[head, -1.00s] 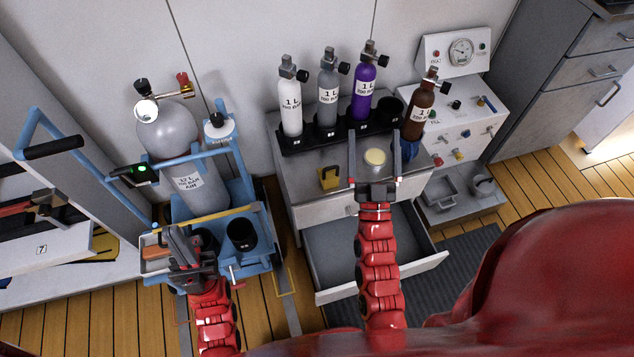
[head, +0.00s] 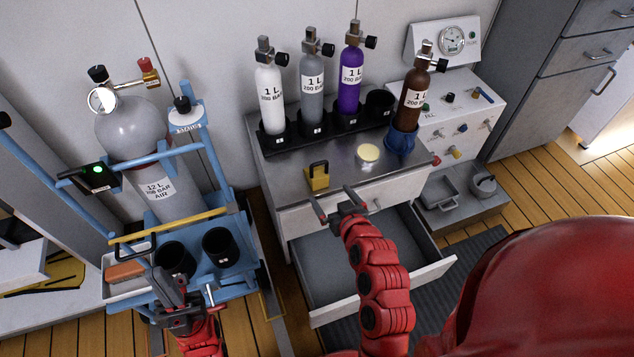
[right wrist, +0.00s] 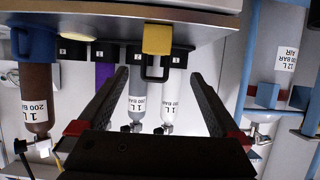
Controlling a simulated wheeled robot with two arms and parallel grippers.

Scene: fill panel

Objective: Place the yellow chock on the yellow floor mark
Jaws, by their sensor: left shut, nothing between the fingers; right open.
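The yellow chock (head: 317,178), a small block with a dark handle, sits on the grey cabinet top near its front left. My right gripper (head: 334,199) is open and empty, just in front of the chock and to its right, over the drawer side. In the right wrist view the chock (right wrist: 157,40) lies ahead, centred between the spread fingers (right wrist: 158,75), with no contact visible. My left gripper (head: 172,284) is shut and empty by the front of the blue cart. A thin yellow line on the floor (head: 277,311) right of the cart may be the floor mark; it is partly hidden.
The cabinet's drawer (head: 385,268) stands open below my right arm. Small cylinders, including a purple one (head: 350,75), stand in a rack behind the chock. A brown cylinder (head: 413,95) stands in a blue holder. The blue cart (head: 237,268) carries a large grey cylinder.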

